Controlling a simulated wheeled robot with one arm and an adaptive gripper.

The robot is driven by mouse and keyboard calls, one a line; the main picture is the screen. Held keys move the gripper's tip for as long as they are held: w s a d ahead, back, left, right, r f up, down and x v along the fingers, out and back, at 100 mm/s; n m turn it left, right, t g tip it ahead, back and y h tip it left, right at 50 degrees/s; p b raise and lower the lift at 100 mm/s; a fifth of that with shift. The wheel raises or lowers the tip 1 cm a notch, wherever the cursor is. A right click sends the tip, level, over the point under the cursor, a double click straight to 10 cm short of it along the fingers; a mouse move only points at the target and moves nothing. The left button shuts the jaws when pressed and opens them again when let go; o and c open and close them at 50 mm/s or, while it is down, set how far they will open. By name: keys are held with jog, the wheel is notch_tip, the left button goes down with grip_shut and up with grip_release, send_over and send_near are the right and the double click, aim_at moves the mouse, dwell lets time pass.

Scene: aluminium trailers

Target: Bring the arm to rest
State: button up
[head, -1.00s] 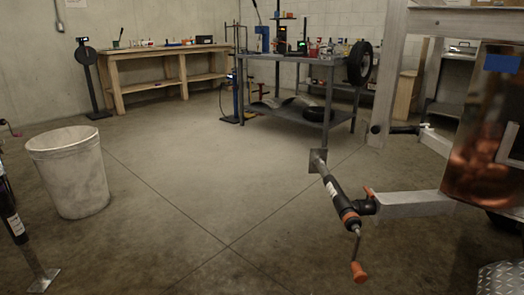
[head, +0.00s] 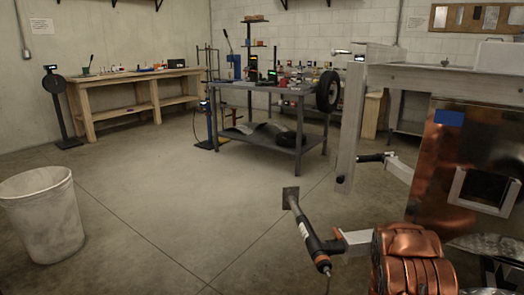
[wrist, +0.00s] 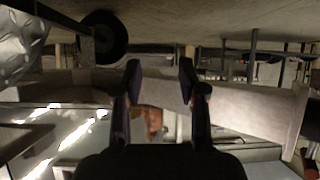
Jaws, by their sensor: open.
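My gripper (wrist: 160,72) shows in the wrist view with its two dark fingers apart and nothing between them. Behind the fingers a pale metal beam (wrist: 245,108) crosses the picture, with bright metal surfaces below it; I cannot tell how far off they are. The wrist picture looks upside down, with the floor at the top. In the head view a copper-coloured part of my arm (head: 412,262) stands at the lower right, in front of the trailer. My gripper cannot be made out in the head view.
The trailer frame (head: 440,80) and a copper-toned panel (head: 450,160) fill the right. A white bin (head: 42,215) stands left; a grey table (head: 262,92) and wooden bench (head: 135,82) stand behind. The middle floor is clear.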

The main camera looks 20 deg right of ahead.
jog(key=w+a+r+n+g+y+p, duration=0.15)
jog(key=a+r+y+p, duration=0.25)
jog(key=a+r+p, duration=0.8)
jog(key=s+a+r+n+g+y+p, duration=0.15)
jog(key=s+a+r, duration=0.25)
jog(key=a+r, duration=0.65)
jog(key=s+a+r+n+g+y+p, duration=0.1)
jog(key=s+a+r+p, duration=0.25)
jog(key=a+r, duration=0.65)
jog(key=s+a+r+n+g+p, duration=0.1)
jog(key=s+a+r+p, duration=0.3)
jog(key=s+r, duration=0.5)
jog(key=s+a+r+n+g+y+p, duration=0.1)
jog(key=s+a+r+p, duration=0.3)
jog(key=s+r, duration=0.5)
jog(key=s+a+r+n+g+y+p, duration=0.1)
jog(key=s+a+r+n+g+p, duration=0.2)
jog(key=s+r, duration=0.6)
jog(key=s+a+p, duration=0.2)
jog(key=s, duration=0.1)
jog(key=shift+g, duration=0.3)
jog(key=shift+y, duration=0.25)
